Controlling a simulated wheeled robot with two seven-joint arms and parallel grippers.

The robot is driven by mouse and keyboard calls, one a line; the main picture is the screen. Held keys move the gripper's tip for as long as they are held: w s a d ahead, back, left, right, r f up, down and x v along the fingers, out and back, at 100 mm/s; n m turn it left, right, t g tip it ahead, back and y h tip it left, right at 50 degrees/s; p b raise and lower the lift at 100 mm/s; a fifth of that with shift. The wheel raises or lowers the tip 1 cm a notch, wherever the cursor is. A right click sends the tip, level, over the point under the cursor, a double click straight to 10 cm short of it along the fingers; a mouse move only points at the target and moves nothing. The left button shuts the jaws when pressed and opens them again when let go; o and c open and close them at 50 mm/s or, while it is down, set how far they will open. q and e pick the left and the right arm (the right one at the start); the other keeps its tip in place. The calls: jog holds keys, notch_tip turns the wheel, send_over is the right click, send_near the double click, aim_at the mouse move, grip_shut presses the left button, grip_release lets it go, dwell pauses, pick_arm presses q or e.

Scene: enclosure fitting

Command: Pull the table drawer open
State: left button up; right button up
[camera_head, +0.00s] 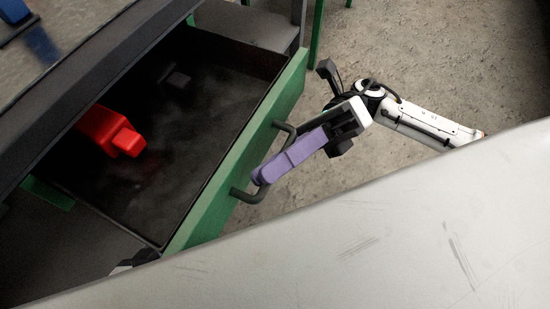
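The table drawer (236,178) stands well out from under the dark tabletop, with its green front towards the lower right and its dark inside showing. A dark bar handle (248,194) is on the outer side of the front. My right gripper (264,176), with purple fingers, lies across the handle and appears shut on it; the fingers hide the middle of the bar. My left gripper is not clearly seen. A small black and white part shows at the drawer's near corner, too little to identify.
A red block-like object (112,133) lies in the drawer at its left. A small dark piece (177,79) lies farther back in it. A blue item (14,14) is on the tabletop (75,38). Bare concrete floor (450,50) lies beyond the drawer at the right.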

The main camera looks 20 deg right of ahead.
jog(key=shift+o, duration=0.8)
jog(key=v, duration=1)
jog(key=shift+d+b, duration=0.2)
jog(key=shift+b, duration=0.1)
jog(key=shift+w, duration=0.1)
